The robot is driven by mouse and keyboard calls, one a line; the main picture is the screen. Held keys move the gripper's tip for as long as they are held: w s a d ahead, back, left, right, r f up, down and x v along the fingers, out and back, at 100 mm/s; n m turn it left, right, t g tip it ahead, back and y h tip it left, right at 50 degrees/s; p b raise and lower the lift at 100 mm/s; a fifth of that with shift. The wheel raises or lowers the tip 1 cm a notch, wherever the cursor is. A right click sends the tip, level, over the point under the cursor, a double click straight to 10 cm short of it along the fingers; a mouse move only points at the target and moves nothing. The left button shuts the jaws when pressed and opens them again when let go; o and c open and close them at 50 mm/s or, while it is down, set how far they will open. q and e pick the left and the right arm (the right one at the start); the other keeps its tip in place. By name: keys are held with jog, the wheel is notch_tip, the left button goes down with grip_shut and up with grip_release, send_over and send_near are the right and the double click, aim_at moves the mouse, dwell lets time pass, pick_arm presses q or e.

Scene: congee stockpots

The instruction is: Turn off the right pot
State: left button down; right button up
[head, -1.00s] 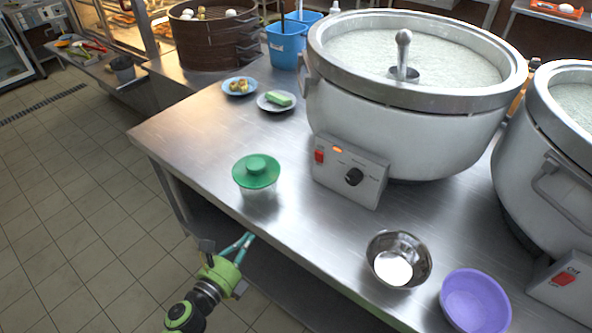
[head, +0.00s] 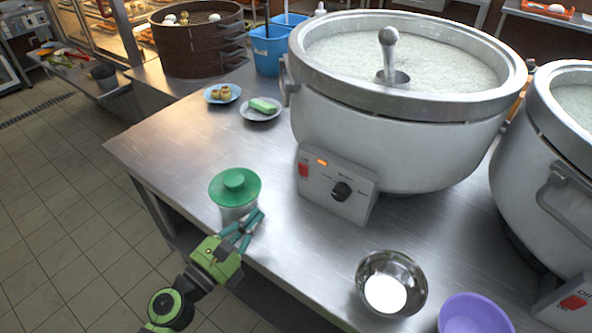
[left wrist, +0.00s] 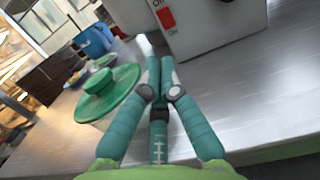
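The right pot (head: 558,185) is a large grey-white stockpot at the right edge of the head view, partly cut off. Its control box shows a red switch (head: 573,302). The left pot (head: 395,150) stands beside it, with a red switch (head: 304,170), a lit orange lamp (head: 322,163) and a black knob (head: 342,190). In the left wrist view, this nearer box (left wrist: 215,20) has a red switch (left wrist: 167,17) between OFF and ON labels. My left gripper (head: 256,217) is shut and empty, just right of a green-lidded jar, at the counter's front edge. My right gripper is out of view.
The green-lidded jar (head: 235,188) stands close by my left gripper. A steel bowl (head: 391,285) and a purple bowl (head: 475,316) stand along the front edge. Small plates (head: 222,94), blue containers (head: 268,50) and a steamer (head: 197,42) are farther back. The steel counter (head: 290,240) is clear before the left pot.

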aim_at(299, 166)
pick_arm(q)
jog(key=shift+s+a, duration=0.1)
jog(key=shift+s, duration=0.1)
jog(key=shift+r, duration=0.1)
jog(key=shift+w+r, duration=0.1)
jog(key=shift+w, duration=0.15)
jog(key=p+x, duration=0.3)
jog(key=x, duration=0.9)
jog(key=shift+w+d, duration=0.1)
jog(key=shift+d, duration=0.15)
jog(key=shift+w+d, duration=0.35)
jog(key=shift+w, duration=0.2)
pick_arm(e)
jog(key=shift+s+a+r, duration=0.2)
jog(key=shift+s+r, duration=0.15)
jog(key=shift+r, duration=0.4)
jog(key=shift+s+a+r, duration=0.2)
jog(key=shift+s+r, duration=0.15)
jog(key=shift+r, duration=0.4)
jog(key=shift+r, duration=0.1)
